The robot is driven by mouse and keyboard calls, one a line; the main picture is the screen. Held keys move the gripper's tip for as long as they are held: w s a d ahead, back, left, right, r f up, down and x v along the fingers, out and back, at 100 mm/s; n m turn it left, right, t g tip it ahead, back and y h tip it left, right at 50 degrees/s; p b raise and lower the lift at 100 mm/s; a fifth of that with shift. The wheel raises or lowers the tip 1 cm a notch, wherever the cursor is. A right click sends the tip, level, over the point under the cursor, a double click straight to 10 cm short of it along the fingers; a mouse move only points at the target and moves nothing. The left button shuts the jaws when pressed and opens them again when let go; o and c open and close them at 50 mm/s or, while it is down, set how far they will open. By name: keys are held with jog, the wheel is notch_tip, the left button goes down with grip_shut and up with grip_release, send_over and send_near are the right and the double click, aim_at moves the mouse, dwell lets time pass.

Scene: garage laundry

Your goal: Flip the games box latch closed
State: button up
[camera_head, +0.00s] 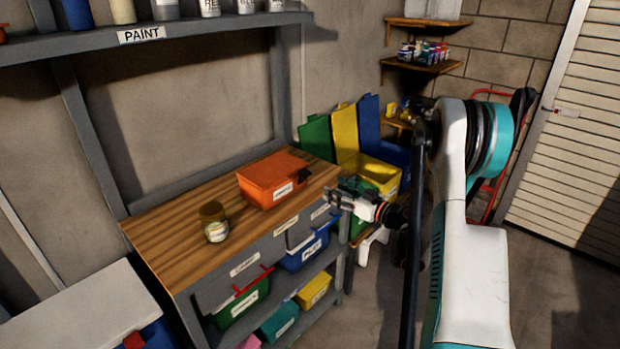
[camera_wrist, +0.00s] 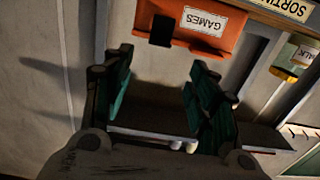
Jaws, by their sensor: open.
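The orange games box (camera_head: 266,182) sits on the wooden workbench top (camera_head: 165,235), toward its right end. It shows in the wrist view (camera_wrist: 190,14) with a white GAMES label. A black latch (camera_wrist: 161,31) hangs at the box's edge, beside the label; in the head view the black latch (camera_head: 305,175) sticks out at the box's right corner. Whether it is fastened is hard to tell. My gripper (camera_head: 338,200) is open and empty, off the bench's right front edge, apart from the box. In the wrist view its teal-padded fingers (camera_wrist: 160,82) are spread below the latch.
A jar (camera_head: 214,230) stands on the bench left of the box. Labelled bins (camera_head: 303,251) fill the shelves below. Green, yellow and blue lidded bins (camera_head: 380,172) stand behind my gripper. The paint shelf (camera_head: 190,30) runs above. Bench top between jar and front edge is clear.

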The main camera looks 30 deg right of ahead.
aim_at(309, 175)
jog(key=b+x, duration=0.2)
jog(key=x, duration=1)
jog(key=shift+c, duration=0.3)
jog(key=c, duration=1)
